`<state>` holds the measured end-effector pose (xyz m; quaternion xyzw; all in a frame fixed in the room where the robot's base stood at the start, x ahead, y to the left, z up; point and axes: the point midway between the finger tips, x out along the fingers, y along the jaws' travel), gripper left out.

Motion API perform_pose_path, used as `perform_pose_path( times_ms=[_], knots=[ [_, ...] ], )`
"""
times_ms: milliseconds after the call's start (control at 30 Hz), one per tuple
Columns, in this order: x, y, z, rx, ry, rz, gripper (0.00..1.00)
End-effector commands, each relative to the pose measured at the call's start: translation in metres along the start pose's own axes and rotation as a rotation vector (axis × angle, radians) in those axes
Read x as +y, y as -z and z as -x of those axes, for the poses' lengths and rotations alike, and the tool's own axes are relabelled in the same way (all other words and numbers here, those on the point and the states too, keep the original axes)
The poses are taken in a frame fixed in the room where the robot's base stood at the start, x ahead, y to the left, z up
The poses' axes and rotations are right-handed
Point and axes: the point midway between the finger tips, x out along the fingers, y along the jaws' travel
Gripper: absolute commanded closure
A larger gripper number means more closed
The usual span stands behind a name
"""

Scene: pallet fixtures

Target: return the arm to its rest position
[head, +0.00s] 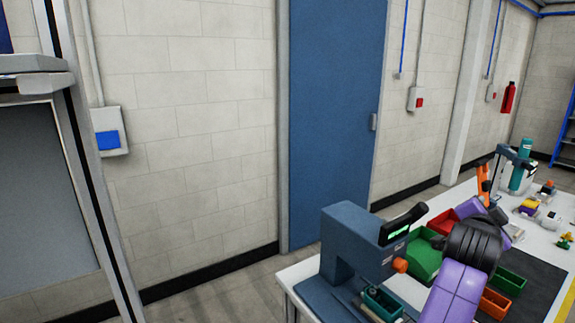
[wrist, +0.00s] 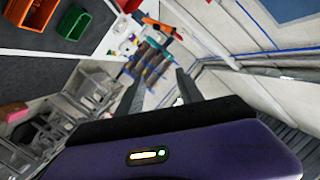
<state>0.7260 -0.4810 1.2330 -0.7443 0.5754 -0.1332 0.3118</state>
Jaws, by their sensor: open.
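My gripper (wrist: 158,84) shows in the wrist view with its two dark fingers apart and nothing between them. It points across the room, tilted, with the worktable at the upper left of that view. In the head view my purple and black arm (head: 459,289) rises at the lower right, in front of the white worktable (head: 297,272). The gripper itself cannot be clearly made out there.
A blue machine (head: 345,243) with a green display stands at the table's near left corner. Around my arm are a green bin (head: 424,257), a red bin (head: 442,222) and an orange bin (head: 494,304). A blue door (head: 333,110) is behind; the floor left of the table is clear.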

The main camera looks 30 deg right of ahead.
Motion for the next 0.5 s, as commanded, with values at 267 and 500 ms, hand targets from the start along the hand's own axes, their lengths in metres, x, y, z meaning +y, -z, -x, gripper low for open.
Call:
perform_pose_path(
  times_ms=[267,500],
  knots=[
    [-0.049,-0.011,0.063,0.189,0.392,0.385,0.56],
    [-0.059,-0.060,0.143,0.263,0.697,0.615,0.56]
  ],
)
